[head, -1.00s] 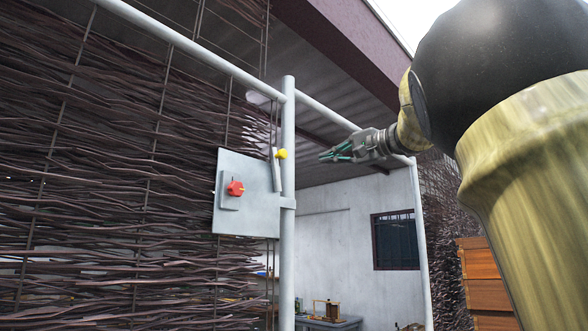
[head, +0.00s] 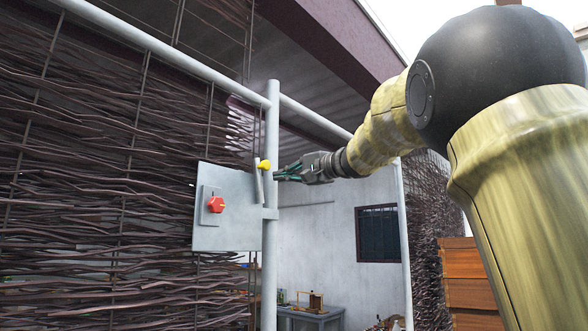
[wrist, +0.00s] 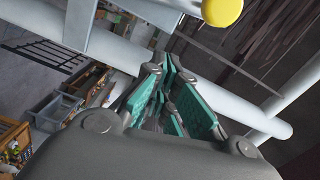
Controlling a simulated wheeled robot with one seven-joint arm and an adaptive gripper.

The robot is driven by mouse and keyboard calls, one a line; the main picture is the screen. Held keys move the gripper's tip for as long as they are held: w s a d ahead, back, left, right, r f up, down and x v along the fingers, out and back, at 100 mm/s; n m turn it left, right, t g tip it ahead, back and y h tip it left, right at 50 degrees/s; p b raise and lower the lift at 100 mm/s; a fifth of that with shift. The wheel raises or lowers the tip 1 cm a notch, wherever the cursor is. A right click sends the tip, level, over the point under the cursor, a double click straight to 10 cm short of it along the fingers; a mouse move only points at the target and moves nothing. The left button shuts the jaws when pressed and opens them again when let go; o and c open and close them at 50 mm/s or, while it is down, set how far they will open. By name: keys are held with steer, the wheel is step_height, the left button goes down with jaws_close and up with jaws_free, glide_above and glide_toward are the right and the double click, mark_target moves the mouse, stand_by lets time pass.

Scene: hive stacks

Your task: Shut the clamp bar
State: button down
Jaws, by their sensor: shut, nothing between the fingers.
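The clamp bar (head: 259,187) is a short grey lever with a yellow knob (head: 264,165) on its upper end. It stands nearly upright at the right edge of a grey metal plate (head: 228,235), close to a pale post. My gripper (head: 278,175) is shut and empty. Its tips appear just right of the post and knob in the head view; the depth gap is hard to judge. In the wrist view the yellow knob (wrist: 222,10) shows at the top, beyond and right of the teal-padded fingers (wrist: 172,85), apart from them.
A red rotary knob (head: 215,204) sits on the plate. The pale upright post (head: 270,130) and top rail (head: 160,45) stand close to my gripper. A woven twig fence (head: 80,190) fills the left. Wooden boxes (head: 465,275) stand at the right.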

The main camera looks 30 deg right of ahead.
steer(key=a, duration=0.1)
steer(key=a+p, duration=0.1)
steer(key=a, duration=0.1)
steer(key=shift+s+a+f, duration=0.15)
steer(key=shift+s, duration=0.2)
steer(key=shift+s+a, duration=0.1)
stand_by(0.3)
steer(key=shift+b, duration=0.4)
